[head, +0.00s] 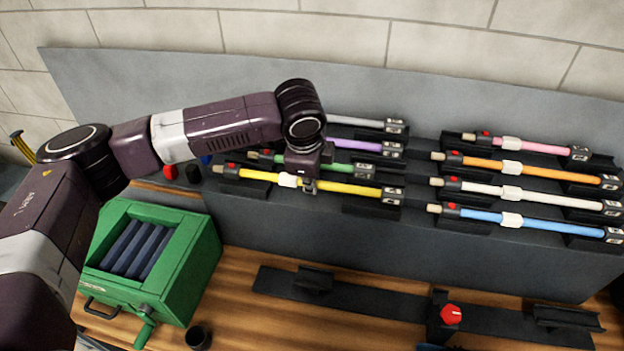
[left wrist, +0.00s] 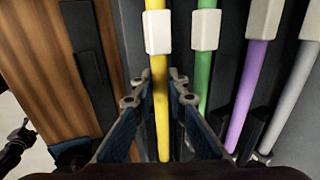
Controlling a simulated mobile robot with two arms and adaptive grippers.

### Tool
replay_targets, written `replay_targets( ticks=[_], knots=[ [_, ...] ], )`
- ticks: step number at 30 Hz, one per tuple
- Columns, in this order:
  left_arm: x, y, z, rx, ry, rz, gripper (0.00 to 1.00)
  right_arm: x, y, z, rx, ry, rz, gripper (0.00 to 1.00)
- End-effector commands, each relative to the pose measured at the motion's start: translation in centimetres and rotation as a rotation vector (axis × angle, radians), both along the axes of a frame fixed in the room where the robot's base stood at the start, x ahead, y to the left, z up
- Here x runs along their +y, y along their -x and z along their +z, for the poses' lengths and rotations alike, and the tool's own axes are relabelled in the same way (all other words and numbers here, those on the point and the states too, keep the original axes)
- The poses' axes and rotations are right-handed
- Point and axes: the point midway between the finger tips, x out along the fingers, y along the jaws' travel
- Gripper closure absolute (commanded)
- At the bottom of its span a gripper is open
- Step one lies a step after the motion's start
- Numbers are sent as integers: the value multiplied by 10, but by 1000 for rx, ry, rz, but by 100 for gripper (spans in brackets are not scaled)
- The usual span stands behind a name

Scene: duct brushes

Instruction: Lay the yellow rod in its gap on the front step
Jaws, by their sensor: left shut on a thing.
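The yellow rod (head: 345,187) lies lengthwise along the front step (head: 225,205) of the dark grey stepped rack, left half. It has a white collar (head: 288,180) and a dark end with a red button at left. My left gripper (head: 308,185) is over it, just right of the collar. In the left wrist view, the fingers (left wrist: 160,95) are shut around the yellow rod (left wrist: 160,120). Black cradles (head: 371,207) are under the rod; I cannot tell whether it touches them. The green rod (head: 345,169) lies one step behind.
Purple (head: 355,145) and grey (head: 355,122) rods lie behind; pink, orange, white and blue (head: 560,227) rods fill the right half. A green crank box (head: 205,255) stands at left. A black rail with a red knob (head: 451,314) lies on the wooden bench.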

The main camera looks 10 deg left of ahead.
Motion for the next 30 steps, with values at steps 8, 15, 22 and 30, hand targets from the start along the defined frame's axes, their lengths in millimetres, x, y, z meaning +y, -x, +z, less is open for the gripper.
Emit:
replay_targets(
  ticks=[8,15,22,30],
  knots=[
    [0,0,-8,-1,1,0,100,0,1,-1,1,-1,0,54],
    [0,0,-16,-1,1,0,100,0,1,-2,1,-1,1,54],
    [0,0,-19,-1,1,0,100,0,1,-2,1,-1,1,54],
    [0,0,-18,-1,1,0,71,0,1,-2,1,0,1,54]
  ],
)
